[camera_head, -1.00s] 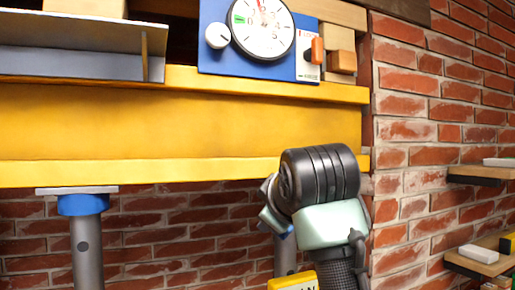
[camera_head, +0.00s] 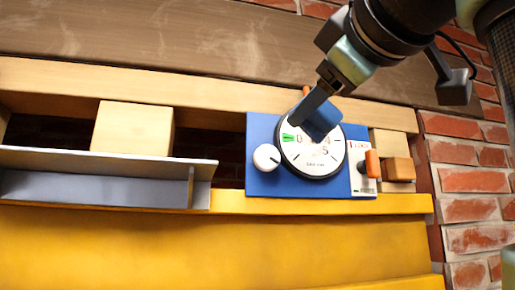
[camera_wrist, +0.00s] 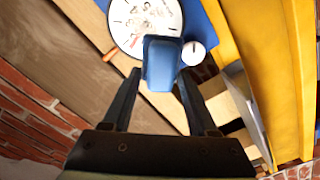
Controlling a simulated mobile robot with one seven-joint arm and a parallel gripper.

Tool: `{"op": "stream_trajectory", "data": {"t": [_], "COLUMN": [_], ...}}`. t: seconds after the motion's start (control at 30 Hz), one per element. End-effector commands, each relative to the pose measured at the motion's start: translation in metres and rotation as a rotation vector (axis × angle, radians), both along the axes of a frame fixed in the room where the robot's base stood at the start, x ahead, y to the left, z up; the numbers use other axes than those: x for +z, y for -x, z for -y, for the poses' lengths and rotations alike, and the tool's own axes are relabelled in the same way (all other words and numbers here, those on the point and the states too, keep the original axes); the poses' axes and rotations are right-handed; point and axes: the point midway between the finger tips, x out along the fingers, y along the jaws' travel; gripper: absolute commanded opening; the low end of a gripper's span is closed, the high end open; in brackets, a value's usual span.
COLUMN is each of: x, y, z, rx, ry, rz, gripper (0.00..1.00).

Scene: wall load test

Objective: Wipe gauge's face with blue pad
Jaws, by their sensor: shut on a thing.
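The gauge (camera_head: 312,158) has a round white face with a black rim, set on a blue panel (camera_head: 262,130). Its face also shows at the top of the wrist view (camera_wrist: 140,18). My gripper (camera_head: 318,100) comes down from the upper right and is shut on the blue pad (camera_head: 322,120). In the wrist view the pad (camera_wrist: 161,62) sits between the two fingertips (camera_wrist: 158,84). The pad overlaps the upper part of the gauge face and hides some of the scale. I cannot tell whether it touches the face.
A white knob (camera_head: 267,157) is left of the gauge. A grey metal ledge (camera_head: 95,180) projects at left. A yellow beam (camera_head: 200,240) runs below.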

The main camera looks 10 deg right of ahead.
Motion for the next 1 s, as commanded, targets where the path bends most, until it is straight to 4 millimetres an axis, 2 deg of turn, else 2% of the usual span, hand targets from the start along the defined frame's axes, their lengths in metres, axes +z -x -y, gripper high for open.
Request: {"op": "stream_trajectory", "data": {"t": [0.3,0.5,1.0], "x": [0.0,-0.001,-0.001], "y": [-0.034,-0.049,-0.054], "z": [-0.001,-0.001,-0.001], "rx": [0.0,-0.001,-0.001], "ry": [0.0,0.0,0.001], "rz": [-0.003,-0.003,-0.001], "gripper": [0.14,0.14,0.14]}}
